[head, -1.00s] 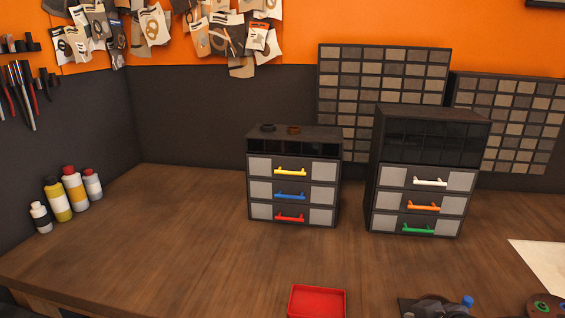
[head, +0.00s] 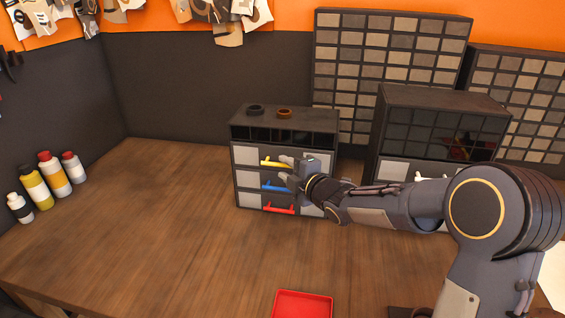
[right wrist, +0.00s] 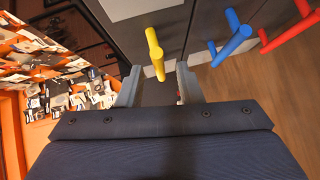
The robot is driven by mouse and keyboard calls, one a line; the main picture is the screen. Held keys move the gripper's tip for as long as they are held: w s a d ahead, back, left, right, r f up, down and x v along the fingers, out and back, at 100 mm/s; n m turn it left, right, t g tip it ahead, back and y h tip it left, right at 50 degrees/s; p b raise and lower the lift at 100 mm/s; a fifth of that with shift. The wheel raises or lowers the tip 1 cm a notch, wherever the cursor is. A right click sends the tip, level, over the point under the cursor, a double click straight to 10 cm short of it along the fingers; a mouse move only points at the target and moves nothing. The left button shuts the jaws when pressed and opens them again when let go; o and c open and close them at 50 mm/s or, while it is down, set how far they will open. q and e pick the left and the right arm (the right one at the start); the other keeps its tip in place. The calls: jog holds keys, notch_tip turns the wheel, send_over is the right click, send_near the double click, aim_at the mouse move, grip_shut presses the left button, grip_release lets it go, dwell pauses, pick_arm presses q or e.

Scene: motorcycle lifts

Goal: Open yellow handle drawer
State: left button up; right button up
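The yellow handle (head: 275,162) is on the top drawer (head: 246,155) of the left small cabinet, and that drawer looks shut. My right gripper (head: 284,170) is in front of this handle, its arm reaching in from the right and covering part of the drawer fronts. In the right wrist view, my right gripper (right wrist: 158,78) is open, with one finger on each side of the yellow handle (right wrist: 154,48). The handle's near end shows between the fingers; I cannot tell whether they touch it. My left gripper is not in view.
Below are drawers with a blue handle (head: 276,186) and a red handle (head: 279,208), close to my right gripper. A second cabinet (head: 440,125) stands to the right, partly behind my arm. A red tray (head: 303,305) lies in front. Bottles (head: 35,187) stand far left; the left worktop is clear.

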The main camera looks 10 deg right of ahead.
jog(key=shift+x, duration=0.85)
grip_shut()
